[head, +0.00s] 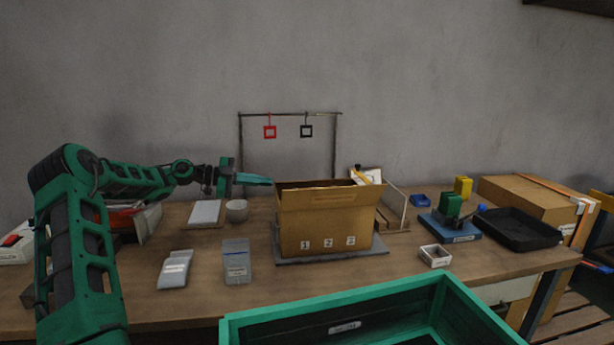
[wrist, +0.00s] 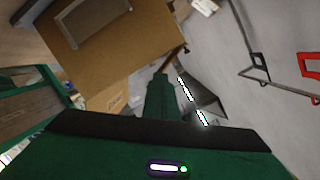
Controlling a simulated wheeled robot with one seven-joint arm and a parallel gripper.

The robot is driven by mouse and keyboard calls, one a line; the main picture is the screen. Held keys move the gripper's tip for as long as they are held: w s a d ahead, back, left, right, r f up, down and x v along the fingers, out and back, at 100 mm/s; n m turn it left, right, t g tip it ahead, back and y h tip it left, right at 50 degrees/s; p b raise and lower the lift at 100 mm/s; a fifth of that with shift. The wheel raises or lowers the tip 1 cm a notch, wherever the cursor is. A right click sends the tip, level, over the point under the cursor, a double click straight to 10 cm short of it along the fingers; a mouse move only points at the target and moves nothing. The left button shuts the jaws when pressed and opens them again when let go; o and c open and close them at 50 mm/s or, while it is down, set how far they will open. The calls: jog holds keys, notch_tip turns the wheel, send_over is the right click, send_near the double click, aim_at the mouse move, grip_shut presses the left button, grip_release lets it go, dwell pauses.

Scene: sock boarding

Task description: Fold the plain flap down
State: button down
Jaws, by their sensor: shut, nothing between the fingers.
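The cardboard box (head: 325,235) stands on a dark grey mat in the middle of the table, with the labels 1, 2 and 3 on its front. I cannot tell clearly which flap is the plain one. My gripper (head: 270,182) is shut and empty, level with the box's top at its left rear side. In the wrist view, my gripper's fingers (wrist: 161,92) point toward the cardboard's edge; contact cannot be told.
A thin rack (head: 290,114) with red and black square tags stands behind the box. A green crate (head: 340,308) is in front. A black tray (head: 515,230) and another carton (head: 527,203) stand right.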

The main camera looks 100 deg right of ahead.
jog(key=s+r+n, duration=0.2)
jog(key=n, duration=0.1)
jog(key=s+r+n+y, duration=0.1)
jog(key=s+r+n, duration=0.1)
jog(key=r+n, duration=0.1)
jog(key=s+r+n+y, duration=0.1)
jog(key=s+r+n, duration=0.1)
jog(key=n, duration=0.1)
jog(key=shift+s+a+r+t, duration=0.1)
jog(key=shift+s+r+t, duration=0.05)
jog(key=shift+t, duration=0.15)
jog(key=shift+s+a+r+n, duration=0.1)
jog(key=shift+s+r+n, duration=0.4)
jog(key=shift+s+n, duration=0.1)
jog(key=x, duration=1)
jog(key=shift+a, duration=0.2)
jog(key=shift+w+a+f, duration=0.1)
jog(key=shift+a+f, duration=0.1)
jog(key=shift+f, duration=0.35)
jog(key=shift+w+a+f, duration=0.1)
jog(key=shift+a+f, duration=0.05)
jog(key=shift+f, duration=0.4)
jog(key=shift+s+a+f, duration=0.1)
jog(key=shift+a+f, duration=0.15)
jog(key=shift+f, duration=0.45)
